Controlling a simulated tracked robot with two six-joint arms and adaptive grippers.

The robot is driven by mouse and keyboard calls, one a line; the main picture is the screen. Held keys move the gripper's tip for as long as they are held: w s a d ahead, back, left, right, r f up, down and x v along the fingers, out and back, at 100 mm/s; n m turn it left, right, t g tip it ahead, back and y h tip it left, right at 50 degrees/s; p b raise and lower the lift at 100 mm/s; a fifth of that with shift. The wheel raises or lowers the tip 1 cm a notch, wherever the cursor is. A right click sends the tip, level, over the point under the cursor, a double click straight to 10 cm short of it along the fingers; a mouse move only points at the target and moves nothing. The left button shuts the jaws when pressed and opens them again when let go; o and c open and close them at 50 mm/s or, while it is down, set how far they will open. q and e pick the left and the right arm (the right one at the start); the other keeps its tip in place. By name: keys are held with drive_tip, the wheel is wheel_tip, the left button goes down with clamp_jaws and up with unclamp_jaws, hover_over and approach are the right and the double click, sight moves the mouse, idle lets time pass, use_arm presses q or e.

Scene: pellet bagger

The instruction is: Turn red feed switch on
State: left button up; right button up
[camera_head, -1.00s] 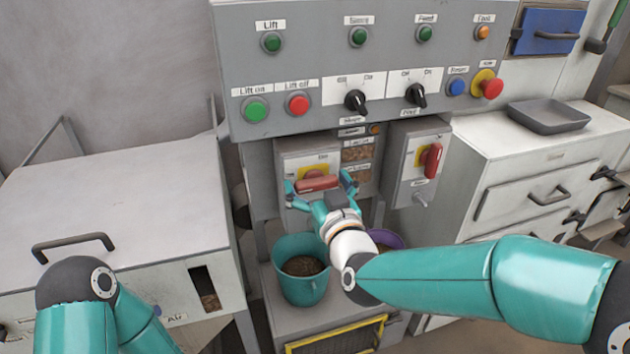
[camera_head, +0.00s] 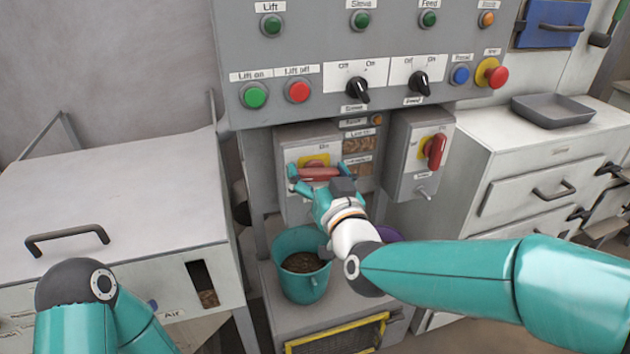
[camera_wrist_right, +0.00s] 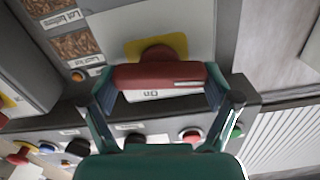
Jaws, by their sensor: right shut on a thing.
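A grey switch box (camera_head: 292,150) under the control panel carries a red rotary handle (camera_head: 320,174) on a yellow plate. The handle lies level, and an "On" label shows on the box. My right gripper (camera_head: 321,176) has its fingers at the two ends of this handle and is shut on it. The right wrist view shows the red handle (camera_wrist_right: 160,76) crosswise between the fingers. A second switch box (camera_head: 405,165) to the right has an upright red handle (camera_head: 436,151). I cannot read which box is named feed. My left gripper is out of view.
The control panel (camera_head: 310,45) with buttons and black knobs overhangs the boxes. A teal bucket (camera_head: 303,285) with pellets stands below my right gripper, with a purple container (camera_head: 390,235) partly hidden behind my arm. A white cabinet (camera_head: 515,150) stands at the right.

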drive_tip(key=m+b, duration=0.2)
drive_tip(key=b, duration=0.1)
drive_tip(key=m+b, duration=0.3)
drive_tip(key=f+m+b, duration=0.1)
drive_tip(key=m+b, duration=0.2)
drive_tip(key=shift+d, duration=0.25)
drive_tip(key=m+b, duration=0.3)
drive_tip(key=m, duration=0.1)
drive_tip(key=shift+w+f, duration=0.1)
drive_tip(key=shift+m+b, duration=1.2)
drive_tip(key=shift+m, duration=0.7)
drive_tip(key=o, duration=0.9)
drive_tip(key=shift+d, duration=0.1)
drive_tip(key=v, duration=1.2)
